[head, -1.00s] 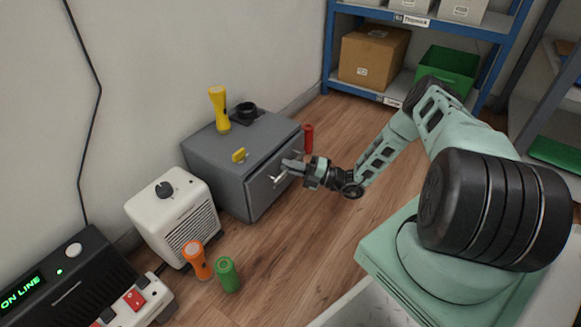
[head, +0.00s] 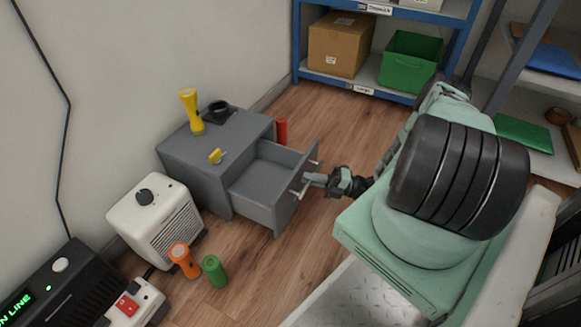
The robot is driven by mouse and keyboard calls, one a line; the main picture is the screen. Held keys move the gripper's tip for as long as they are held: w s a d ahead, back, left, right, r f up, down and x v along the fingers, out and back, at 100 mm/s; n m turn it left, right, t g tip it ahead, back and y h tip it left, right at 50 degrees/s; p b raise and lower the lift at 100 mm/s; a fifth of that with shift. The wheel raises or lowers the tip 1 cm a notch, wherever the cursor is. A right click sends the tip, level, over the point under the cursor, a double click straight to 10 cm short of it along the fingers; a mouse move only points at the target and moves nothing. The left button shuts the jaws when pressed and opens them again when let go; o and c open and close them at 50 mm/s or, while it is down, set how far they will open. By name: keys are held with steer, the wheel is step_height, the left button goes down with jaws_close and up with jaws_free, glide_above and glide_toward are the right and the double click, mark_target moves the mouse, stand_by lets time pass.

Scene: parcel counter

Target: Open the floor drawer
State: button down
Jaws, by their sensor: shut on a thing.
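The floor drawer (head: 272,205) is a grey drawer pulled well out of a low grey cabinet (head: 190,160) on the wooden floor. Its visible inside looks empty. A light metal bar handle (head: 306,182) runs along its front face. My gripper (head: 309,183) is at the drawer front and shut on the handle, with the arm reaching in from the right. The fingertips are small here and partly merge with the handle.
A yellow flashlight (head: 190,111), a dark round item (head: 219,110) and a small yellow object (head: 216,156) are on the cabinet. A red cylinder (head: 281,130) stands behind the drawer. A white heater (head: 154,222), orange flashlight (head: 183,260) and green cylinder (head: 214,271) stand in front left.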

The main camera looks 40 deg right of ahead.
steer(key=s, duration=0.1)
steer(key=s+d, duration=0.1)
steer(key=s, duration=0.2)
steer(key=shift+s+d, duration=0.25)
steer(key=shift+d, duration=0.1)
steer(key=c, duration=1.5)
jaws_free()
steer(key=p+v, duration=0.2)
steer(key=v, duration=1.5)
steer(key=shift+s+d, duration=0.15)
steer(key=shift+r+p, duration=0.1)
steer(key=shift+p, duration=0.2)
